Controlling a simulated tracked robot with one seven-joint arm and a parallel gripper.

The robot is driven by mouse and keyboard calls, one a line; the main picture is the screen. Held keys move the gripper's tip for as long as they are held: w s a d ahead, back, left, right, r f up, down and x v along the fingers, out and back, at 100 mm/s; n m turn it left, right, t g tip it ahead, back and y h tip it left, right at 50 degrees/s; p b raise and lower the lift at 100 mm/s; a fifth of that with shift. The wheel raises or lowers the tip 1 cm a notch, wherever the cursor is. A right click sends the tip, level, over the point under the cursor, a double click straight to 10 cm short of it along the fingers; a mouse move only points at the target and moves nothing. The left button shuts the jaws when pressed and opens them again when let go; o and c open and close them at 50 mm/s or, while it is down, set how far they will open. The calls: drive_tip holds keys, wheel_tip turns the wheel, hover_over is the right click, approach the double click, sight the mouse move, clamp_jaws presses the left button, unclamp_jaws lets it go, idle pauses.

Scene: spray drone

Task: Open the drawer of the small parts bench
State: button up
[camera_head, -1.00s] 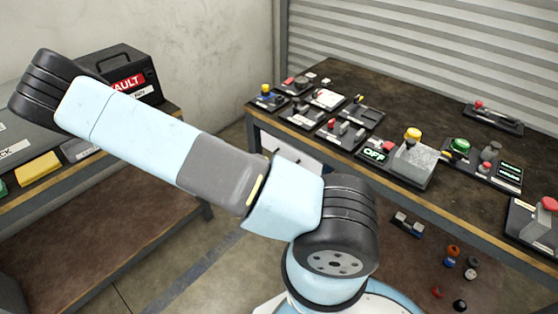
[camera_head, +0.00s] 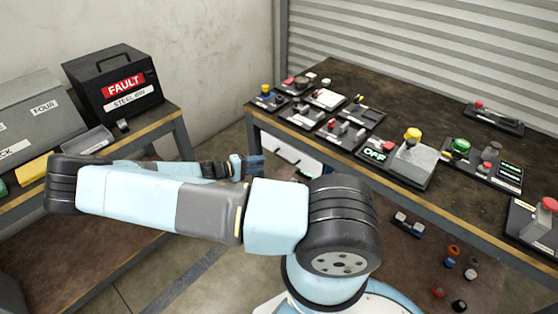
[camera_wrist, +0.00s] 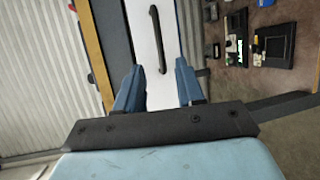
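The small parts bench (camera_head: 330,95) stands at the right of the head view. Its white drawer (camera_head: 283,149) sits under the bench top at the left end, partly hidden by my arm; it looks shut. In the wrist view the white drawer front (camera_wrist: 145,60) carries a black bar handle (camera_wrist: 158,40). My gripper (camera_wrist: 158,68) is open, with its blue fingers apart and nothing between them. The handle lies ahead of the gap, and I see no contact. In the head view my gripper (camera_head: 252,167) is left of the drawer, pointing toward it.
Several switch and button panels (camera_head: 345,133) cover the bench top. A second bench (camera_head: 165,125) at the left holds a black FAULT box (camera_head: 115,95). Small parts (camera_head: 452,263) lie low under the bench at the right. Floor shows between the benches.

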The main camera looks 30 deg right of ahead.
drive_tip(key=d+f, duration=0.1)
drive_tip(key=d, duration=0.8)
drive_tip(key=shift+s+f, duration=0.2)
drive_tip(key=shift+f, duration=0.2)
drive_tip(key=shift+c, duration=0.2)
clamp_jaws()
